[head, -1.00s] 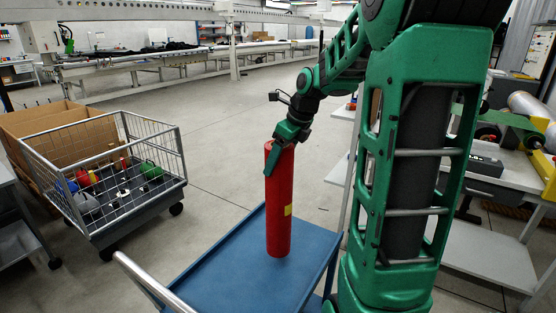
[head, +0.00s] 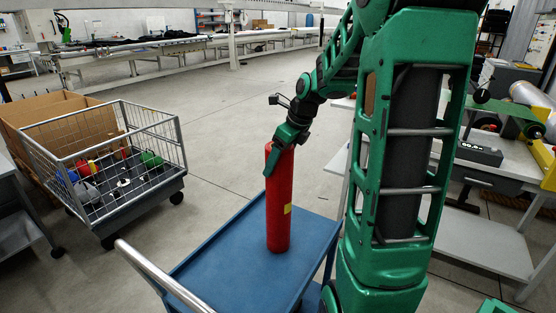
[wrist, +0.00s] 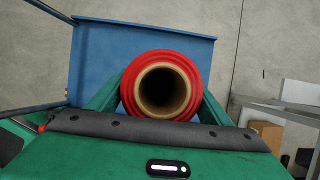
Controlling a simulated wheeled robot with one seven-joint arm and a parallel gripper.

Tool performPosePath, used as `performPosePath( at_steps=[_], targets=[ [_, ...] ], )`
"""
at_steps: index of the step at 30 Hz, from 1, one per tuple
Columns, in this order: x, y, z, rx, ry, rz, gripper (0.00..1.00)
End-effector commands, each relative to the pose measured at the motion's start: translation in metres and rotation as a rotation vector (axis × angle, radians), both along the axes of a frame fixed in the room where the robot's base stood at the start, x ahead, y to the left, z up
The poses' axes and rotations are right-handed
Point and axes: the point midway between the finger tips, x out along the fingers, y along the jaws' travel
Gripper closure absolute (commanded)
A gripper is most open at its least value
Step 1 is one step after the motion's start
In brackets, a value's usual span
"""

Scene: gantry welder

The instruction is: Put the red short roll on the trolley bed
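The red short roll (head: 279,205) is upright over the blue trolley bed (head: 225,265), toward its far part. Its lower end is at or just above the bed; I cannot tell if they touch. A small yellow patch shows on its side. My gripper (head: 277,155) is at the top of the roll, with a finger on each side. In the wrist view the roll (wrist: 160,65) shows end-on, a red ring with a tan core and dark hollow, between the two green fingers (wrist: 160,103), which look closed against it. The trolley bed also shows behind it (wrist: 100,60).
A wire-sided cart (head: 105,170) with several coloured items stands at the left, beside a cardboard box (head: 60,108). The trolley's metal handle (head: 150,278) is at the near left. A workbench (head: 485,175) is at the right. The floor behind the trolley is clear.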

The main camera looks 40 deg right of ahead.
Motion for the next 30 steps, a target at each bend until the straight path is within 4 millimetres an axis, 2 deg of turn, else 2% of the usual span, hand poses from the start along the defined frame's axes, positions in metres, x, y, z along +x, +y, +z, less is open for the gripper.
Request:
performPosePath(
  at_steps=[10, 14, 30],
  targets=[
    [0.000, -0.001, 0.001, 0.000, 0.000, -0.001, 0.14],
    [-0.002, -0.002, 0.008, -0.001, -0.002, -0.002, 0.14],
    [-0.036, -0.015, 0.096, -0.002, -0.003, -0.002, 0.14]
  ],
)
